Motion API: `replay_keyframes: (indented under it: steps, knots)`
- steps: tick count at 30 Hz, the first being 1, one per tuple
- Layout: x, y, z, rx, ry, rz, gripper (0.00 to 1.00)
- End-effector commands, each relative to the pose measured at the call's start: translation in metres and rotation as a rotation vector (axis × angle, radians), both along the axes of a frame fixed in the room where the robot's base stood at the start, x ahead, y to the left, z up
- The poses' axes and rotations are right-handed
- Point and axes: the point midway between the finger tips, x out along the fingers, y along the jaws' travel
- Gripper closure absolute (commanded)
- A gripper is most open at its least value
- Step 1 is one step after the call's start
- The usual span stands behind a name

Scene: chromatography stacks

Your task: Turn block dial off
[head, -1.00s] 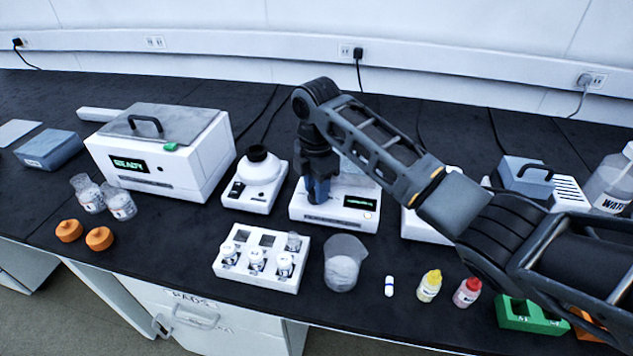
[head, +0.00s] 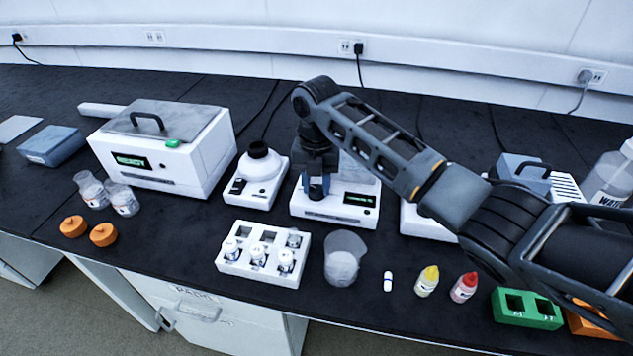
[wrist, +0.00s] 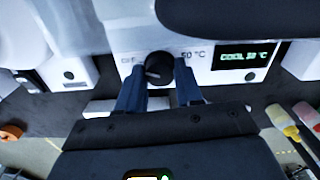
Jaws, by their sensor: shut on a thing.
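The heating block (head: 335,214) is a white box with a green display (head: 360,199) in the middle of the bench. In the wrist view its black round dial (wrist: 158,68) sits on the front panel, between an "OFF" label on the left and "50 °C" on the right. The display there (wrist: 246,56) seems to read "COOL 23 °C". My gripper (wrist: 160,78) points down at the panel, its blue fingers on either side of the dial and shut on it. A faint pale mark shows on the dial; its exact direction is hard to tell. In the head view, my gripper (head: 318,188) hides the dial.
A white vortex-like device (head: 258,178) stands close left of the block, and another white device (head: 425,222) close right. A white vial rack (head: 262,252) and a beaker (head: 343,258) stand in front. A large "READY" machine (head: 160,150) is further left.

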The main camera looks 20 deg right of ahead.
Motion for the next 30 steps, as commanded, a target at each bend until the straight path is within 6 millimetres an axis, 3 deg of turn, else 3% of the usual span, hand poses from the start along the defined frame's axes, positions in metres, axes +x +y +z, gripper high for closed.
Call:
replay_keyframes:
  steps: [9, 23, 24, 30]
  knots:
    - [0.0000, 0.0007, 0.0003, 0.000, 0.000, 0.100, 0.95]
    - [0.0000, 0.0007, 0.0004, 0.000, 0.000, 0.113, 0.95]
    - [0.0000, 0.0007, 0.0004, 0.000, 0.000, 0.113, 0.64]
    - [0.0000, 0.0004, 0.0003, 0.000, 0.000, 0.112, 0.44]
